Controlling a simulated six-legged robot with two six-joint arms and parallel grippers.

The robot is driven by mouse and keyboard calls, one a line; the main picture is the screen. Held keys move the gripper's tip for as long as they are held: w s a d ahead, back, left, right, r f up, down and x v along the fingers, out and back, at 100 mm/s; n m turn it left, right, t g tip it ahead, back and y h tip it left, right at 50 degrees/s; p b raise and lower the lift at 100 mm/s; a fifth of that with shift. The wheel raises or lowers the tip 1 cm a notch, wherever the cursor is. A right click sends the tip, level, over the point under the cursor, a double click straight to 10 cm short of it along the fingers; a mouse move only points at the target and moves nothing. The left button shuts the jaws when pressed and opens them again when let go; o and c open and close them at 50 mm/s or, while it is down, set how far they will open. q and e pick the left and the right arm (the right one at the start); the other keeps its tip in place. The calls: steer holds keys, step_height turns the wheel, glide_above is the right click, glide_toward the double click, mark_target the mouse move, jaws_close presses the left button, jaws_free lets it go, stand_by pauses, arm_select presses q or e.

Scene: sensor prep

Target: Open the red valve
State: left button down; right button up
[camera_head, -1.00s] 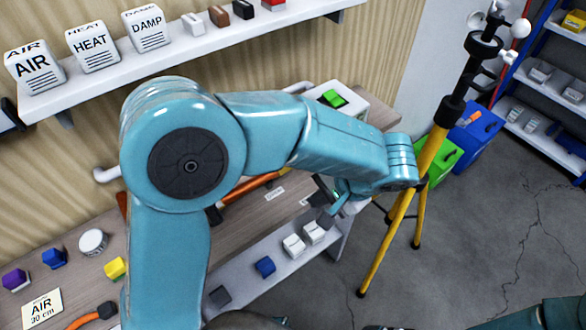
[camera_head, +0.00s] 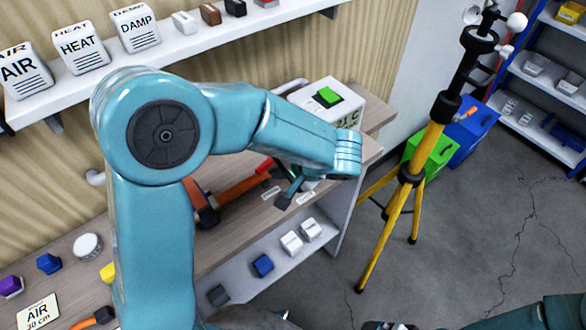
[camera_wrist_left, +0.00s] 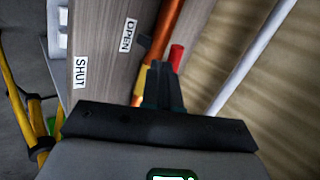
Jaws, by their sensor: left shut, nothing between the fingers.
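The red valve handle (camera_head: 265,165) shows at the right end of the orange pipe (camera_head: 240,188) on the wooden bench. In the left wrist view the red handle (camera_wrist_left: 177,56) stands just beyond and right of my fingertips. My left gripper (camera_head: 287,195) is shut and empty, over the bench beside the handle. In the left wrist view its dark fingers (camera_wrist_left: 163,70) are together and cover part of the orange pipe (camera_wrist_left: 168,30). I cannot tell whether they touch the handle. The OPEN label (camera_wrist_left: 128,35) and the SHUT label (camera_wrist_left: 81,72) lie left of the pipe.
A white box with a green button (camera_head: 329,96) stands at the bench's back right. A yellow tripod (camera_head: 410,177) stands right of the bench. White blocks marked AIR, HEAT and DAMP (camera_head: 135,30) sit on the wall shelf (camera_head: 190,50). Small blocks (camera_head: 263,265) lie on the lower shelf.

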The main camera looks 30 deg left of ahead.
arm_select(q)
steer(key=shift+w+a+f, duration=0.15)
steer(key=shift+a, duration=0.35)
steer(key=shift+a, duration=0.1)
steer(key=b, duration=0.1)
steer(key=a+m+t+b, duration=0.1)
steer(key=b, duration=0.1)
steer(key=shift+s+f, duration=0.25)
steer(key=shift+a+r+b, duration=0.2)
steer(key=shift+a+b, duration=0.1)
steer(key=shift+r, duration=0.1)
steer(key=shift+d, duration=0.1)
